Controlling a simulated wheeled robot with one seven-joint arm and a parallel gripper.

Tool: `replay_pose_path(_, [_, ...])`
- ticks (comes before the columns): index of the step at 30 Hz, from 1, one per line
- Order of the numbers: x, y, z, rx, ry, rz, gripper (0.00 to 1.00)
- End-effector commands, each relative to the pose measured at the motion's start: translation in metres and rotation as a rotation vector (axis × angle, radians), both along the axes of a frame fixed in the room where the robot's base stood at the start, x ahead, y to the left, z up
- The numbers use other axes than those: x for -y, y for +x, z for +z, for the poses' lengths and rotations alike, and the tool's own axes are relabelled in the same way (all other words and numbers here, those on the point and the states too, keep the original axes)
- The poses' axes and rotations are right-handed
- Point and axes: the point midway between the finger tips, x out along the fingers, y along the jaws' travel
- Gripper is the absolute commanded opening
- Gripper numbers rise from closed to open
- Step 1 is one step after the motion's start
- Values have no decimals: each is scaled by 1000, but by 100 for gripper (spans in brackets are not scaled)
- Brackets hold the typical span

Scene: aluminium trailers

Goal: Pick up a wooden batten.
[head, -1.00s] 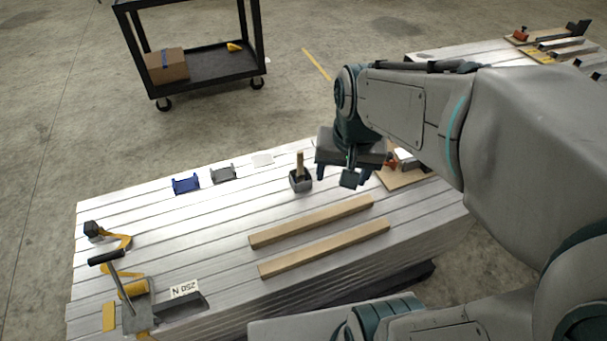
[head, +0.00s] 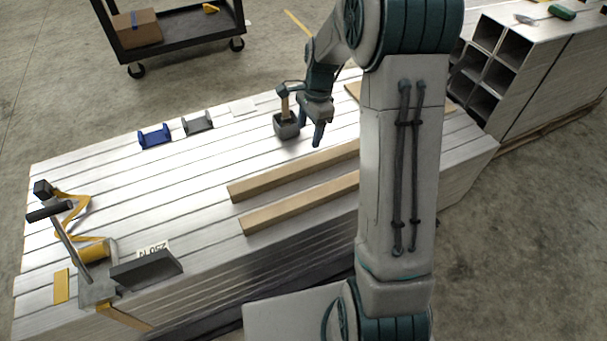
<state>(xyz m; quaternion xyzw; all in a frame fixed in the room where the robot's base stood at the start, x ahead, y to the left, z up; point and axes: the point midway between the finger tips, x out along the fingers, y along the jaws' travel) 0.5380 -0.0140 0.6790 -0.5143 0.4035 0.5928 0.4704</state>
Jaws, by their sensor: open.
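Two wooden battens lie side by side on the slatted aluminium surface in the head view. The far batten (head: 290,172) and the near batten (head: 298,204) both run up to the right, and my arm hides their right ends. My gripper (head: 300,115) is open above the surface, beyond the far batten. Its fingers appear around or close to the upright wooden handle of a grey block-like tool (head: 287,127); I cannot tell whether they touch it. Nothing is held on the battens.
A blue bracket (head: 154,136) and a grey bracket (head: 198,123) lie at the back. A yellow-and-grey clamp-like device (head: 93,252) stands at the left. A black cart (head: 185,45) with a cardboard box is behind. Stacked aluminium tubes (head: 500,60) are at the right.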

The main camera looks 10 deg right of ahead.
Motion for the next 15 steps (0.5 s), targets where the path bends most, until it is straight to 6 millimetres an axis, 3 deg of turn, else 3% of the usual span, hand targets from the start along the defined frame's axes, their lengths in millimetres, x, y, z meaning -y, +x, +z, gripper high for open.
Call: replay_pose_path(15, [-10,1,-85,-8,3,-21,62])
